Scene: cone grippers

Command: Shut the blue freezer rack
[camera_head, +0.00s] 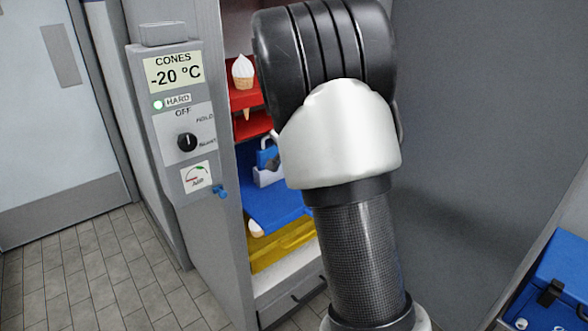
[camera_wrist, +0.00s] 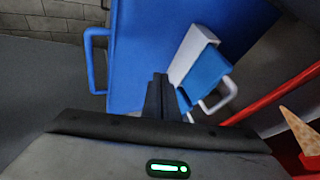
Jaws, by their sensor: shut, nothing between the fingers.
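The blue rack (camera_head: 285,203) shows in the freezer opening in the head view, between the red and yellow racks and partly hidden by my arm. In the wrist view the blue rack (camera_wrist: 140,45) fills the upper middle, with a blue loop handle (camera_wrist: 91,60) at its left edge. My gripper (camera_wrist: 160,80) is shut and empty, with its fingertips over the blue surface; I cannot tell whether they touch it. In the head view the gripper is not clearly visible. A blue-and-white case (camera_wrist: 203,65) with a white handle lies right of my fingers; it also shows in the head view (camera_head: 268,178).
The red rack (camera_head: 245,99) holds a cone (camera_head: 243,72). A yellow rack (camera_head: 280,245) is below. The control panel (camera_head: 180,120) stands left of the opening. A blue box (camera_head: 560,265) is at lower right. Tiled floor (camera_head: 90,265) is clear at left.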

